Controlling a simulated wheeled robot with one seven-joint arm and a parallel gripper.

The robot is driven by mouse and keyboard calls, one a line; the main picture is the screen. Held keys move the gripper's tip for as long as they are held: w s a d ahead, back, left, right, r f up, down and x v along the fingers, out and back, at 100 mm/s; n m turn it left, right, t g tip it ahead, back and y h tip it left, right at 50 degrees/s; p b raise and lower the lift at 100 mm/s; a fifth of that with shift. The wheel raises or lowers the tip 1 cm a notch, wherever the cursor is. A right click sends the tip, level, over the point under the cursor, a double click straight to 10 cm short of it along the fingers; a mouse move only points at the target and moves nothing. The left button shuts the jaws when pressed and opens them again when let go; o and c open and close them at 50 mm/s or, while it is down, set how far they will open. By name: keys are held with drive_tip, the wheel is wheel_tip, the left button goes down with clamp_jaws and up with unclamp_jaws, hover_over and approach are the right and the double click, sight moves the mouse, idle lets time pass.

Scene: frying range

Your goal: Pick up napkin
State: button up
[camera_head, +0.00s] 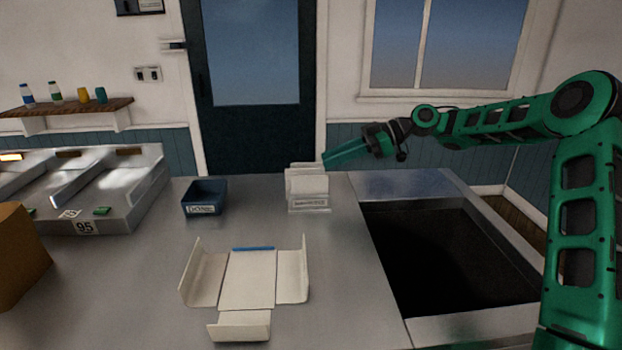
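White napkins (307,184) stand in a small pale holder with a label on its front (309,205), on the steel counter near its back edge. My gripper (326,160) reaches in from the right, its green fingers pointing left. The fingertips are close to the upper right of the napkins in the picture. I cannot tell whether they touch or how far apart they are in depth. The fingers overlap in this view, so the gap between them is hidden, and nothing is visibly held.
An unfolded white carton (248,280) with a blue strip (253,249) lies on the counter. A dark blue labelled bin (205,197) stands left of the napkins. A deep dark sink-like opening (440,255) is at right. A steel fryer unit (120,190) and brown box (18,255) are at left.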

drive_tip(key=x, duration=1.1)
drive_tip(key=shift+s+a+r, duration=0.1)
drive_tip(key=shift+a+r, duration=0.05)
drive_tip(key=shift+a, duration=0.2)
clamp_jaws()
